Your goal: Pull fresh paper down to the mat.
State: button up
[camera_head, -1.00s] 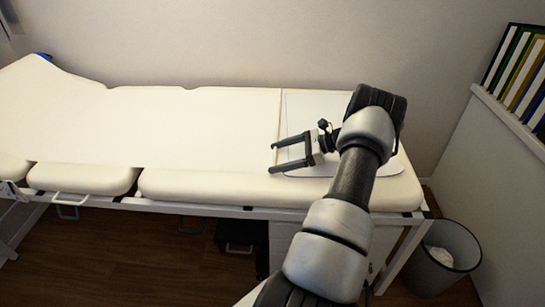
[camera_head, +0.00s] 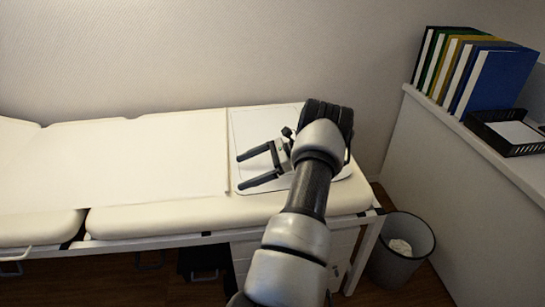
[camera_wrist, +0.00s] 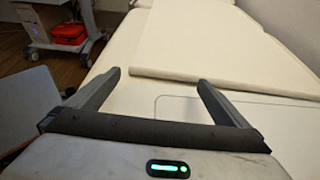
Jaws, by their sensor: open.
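The white paper (camera_head: 130,160) lies along the padded couch, and its straight front edge (camera_head: 227,165) runs across the couch near the right end. In the wrist view the paper (camera_wrist: 215,45) fills the upper right, with its edge slightly raised or curled. The pale mat (camera_head: 262,122), with rounded corners, lies at the couch's right end, partly hidden by my arm; its outline also shows in the wrist view (camera_wrist: 190,98). My gripper (camera_head: 242,172) is open and empty over the mat, its fingers pointing left at the paper edge. The fingertips appear close to the edge but apart from it.
A wastebin (camera_head: 400,262) stands on the floor right of the couch. Binders (camera_head: 495,80) and a black tray (camera_head: 510,148) stand on the ledge at right. The wrist view shows a cart with a red bag (camera_wrist: 68,34) beyond the couch.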

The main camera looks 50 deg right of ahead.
jog(key=v, duration=1.1)
jog(key=shift+s+d+r+p, duration=0.25)
jog(key=shift+p, duration=0.15)
